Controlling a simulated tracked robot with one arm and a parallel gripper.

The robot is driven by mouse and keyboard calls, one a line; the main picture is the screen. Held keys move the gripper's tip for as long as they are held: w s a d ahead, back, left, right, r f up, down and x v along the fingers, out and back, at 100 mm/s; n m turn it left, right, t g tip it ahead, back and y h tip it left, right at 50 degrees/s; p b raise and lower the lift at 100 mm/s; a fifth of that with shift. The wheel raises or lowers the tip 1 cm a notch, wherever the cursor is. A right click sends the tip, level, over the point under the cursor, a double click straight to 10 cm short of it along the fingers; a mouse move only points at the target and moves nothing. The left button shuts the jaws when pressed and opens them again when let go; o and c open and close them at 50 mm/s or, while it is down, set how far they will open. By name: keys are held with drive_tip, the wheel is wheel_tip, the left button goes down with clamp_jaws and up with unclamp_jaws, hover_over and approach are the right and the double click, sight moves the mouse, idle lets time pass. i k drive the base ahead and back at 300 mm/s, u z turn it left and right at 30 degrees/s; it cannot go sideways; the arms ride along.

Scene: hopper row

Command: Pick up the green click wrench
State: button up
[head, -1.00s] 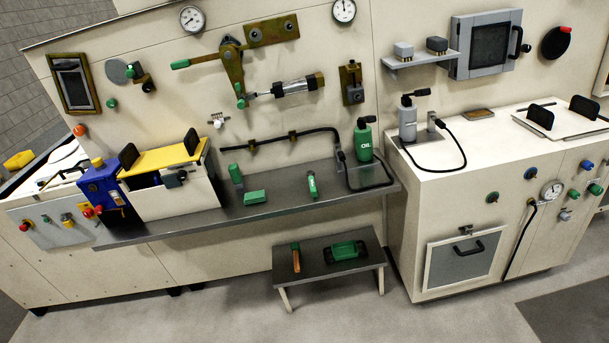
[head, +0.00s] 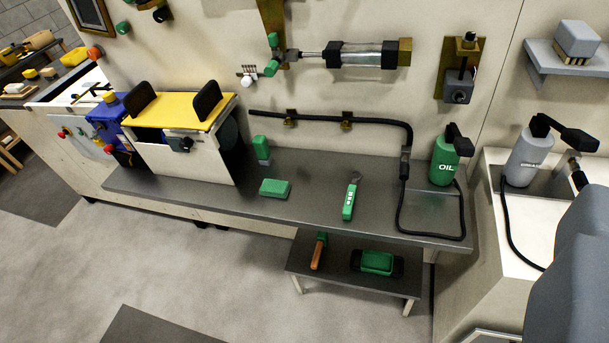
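The green click wrench (head: 349,202) lies on the dark grey shelf (head: 320,215), right of the middle. It has a green handle with light markings, and its grey head points away, up in the picture. Nothing touches it. A large blue-grey rounded part (head: 575,265) fills the lower right edge and appears to be mine. My gripper's fingers do not show in this view.
A green block (head: 275,188) and a green upright item (head: 262,150) lie left of the wrench. A green oil bottle (head: 444,160) and black hose (head: 402,190) stand right. Below, a low stool (head: 335,277) holds an orange-handled tool (head: 318,252) and a green-black item (head: 377,262).

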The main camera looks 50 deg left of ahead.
sight(348, 207)
drive_tip(key=u, duration=0.55)
drive_tip(key=i, duration=1)
drive_tip(key=u, duration=0.6)
drive_tip(key=k, duration=0.75)
drive_tip(key=u, duration=0.2)
drive_tip(key=i, duration=0.8)
drive_tip(key=z, duration=0.05)
